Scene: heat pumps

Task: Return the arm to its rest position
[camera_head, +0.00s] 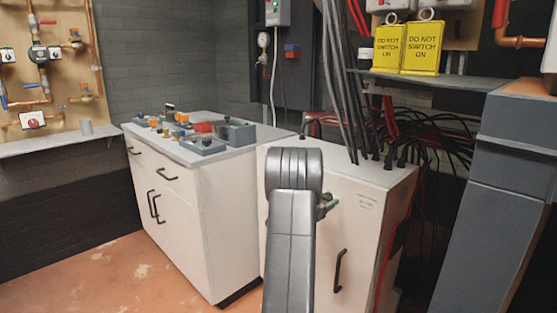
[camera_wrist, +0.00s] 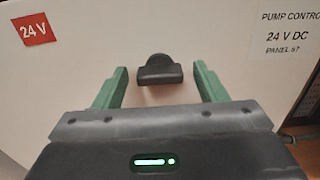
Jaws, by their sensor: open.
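My arm (camera_head: 292,235) stands in front of a white cabinet (camera_head: 375,225) in the head view. A green finger of my gripper (camera_head: 331,205) shows just right of the arm; the rest is hidden behind it. In the wrist view my gripper (camera_wrist: 160,68) is open, its two green fingers spread apart. A dark knob or handle (camera_wrist: 159,72) on a pale panel (camera_wrist: 225,40) shows between the fingers, with a gap on both sides. I cannot tell how far the fingertips are from the panel.
A white counter unit (camera_head: 175,200) with tools and small boxes stands at the left. Cables (camera_head: 345,80) run down onto the cabinet top. A grey column (camera_head: 500,200) and a shelf with yellow signs (camera_head: 421,50) are at the right. Floor (camera_head: 90,275) is clear at front left.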

